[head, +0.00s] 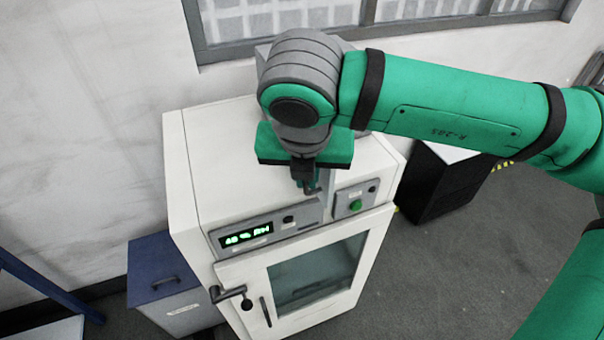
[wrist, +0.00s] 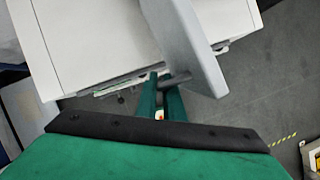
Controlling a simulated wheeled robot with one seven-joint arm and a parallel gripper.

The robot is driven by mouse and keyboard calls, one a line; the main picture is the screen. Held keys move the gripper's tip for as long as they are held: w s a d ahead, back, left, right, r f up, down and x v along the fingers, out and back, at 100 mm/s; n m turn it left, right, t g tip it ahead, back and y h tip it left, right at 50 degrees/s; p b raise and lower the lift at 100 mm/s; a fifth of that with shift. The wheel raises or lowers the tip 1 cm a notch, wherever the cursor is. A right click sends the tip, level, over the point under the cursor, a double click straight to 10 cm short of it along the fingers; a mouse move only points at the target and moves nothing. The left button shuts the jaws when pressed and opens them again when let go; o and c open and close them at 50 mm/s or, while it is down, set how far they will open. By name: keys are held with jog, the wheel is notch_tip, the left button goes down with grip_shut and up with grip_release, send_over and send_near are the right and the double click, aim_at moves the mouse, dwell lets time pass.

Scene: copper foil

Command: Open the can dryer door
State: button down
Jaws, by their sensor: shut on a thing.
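A white cabinet (head: 250,145) with a glazed front door (head: 315,275) stands against the wall; that door looks closed. I cannot tell whether this cabinet is the can dryer. A dark lever handle (head: 231,294) sits on its front left. My gripper (head: 310,187) is over the cabinet's top front edge, well above that lever. In the wrist view its green fingers (wrist: 167,85) are shut on a short grey bar (wrist: 176,80) beside a light grey panel (wrist: 190,40). A grey upright part (head: 328,187) shows beside the fingers. My wrist hides most of what stands on the cabinet.
The cabinet's front strip has a lit display (head: 246,235) and a green button (head: 355,206). A blue box (head: 160,280) stands at its left, and a black unit (head: 440,190) at its right. The grey floor (head: 450,270) in front right is clear.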

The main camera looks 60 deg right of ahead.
jog(key=shift+w+d, duration=0.1)
dwell(0.3)
jog(key=c, duration=1.9)
grip_release()
jog(key=v, duration=1)
jog(key=shift+r, duration=0.4)
